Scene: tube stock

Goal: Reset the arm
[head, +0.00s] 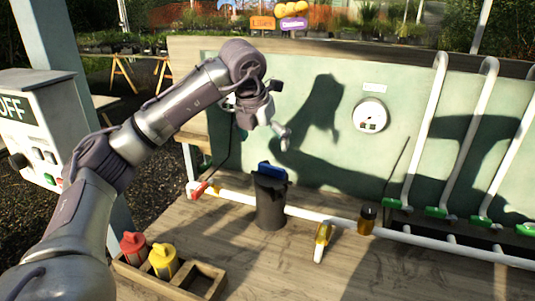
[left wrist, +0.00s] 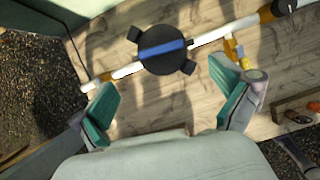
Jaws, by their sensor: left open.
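My left arm reaches in from the left in the head view, and its gripper (head: 283,137) hangs in the air above the bench, in front of the pale green back panel. In the left wrist view the left gripper (left wrist: 165,105) has its two green-padded fingers wide apart with nothing between them. Beyond the fingers is a black round holder with a blue bar on top (left wrist: 163,50), set on a white pipe. The same black holder (head: 270,202) stands upright on the bench in the head view, below the gripper and apart from it. My right gripper shows in neither view.
A wooden tray (head: 150,282) with a red canister (head: 133,248) and a yellow canister (head: 163,261) sits at the front left. A white pipe (head: 310,215) crosses the bench. White curved tubes (head: 475,125) stand at right. A control box (head: 50,140) is at left.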

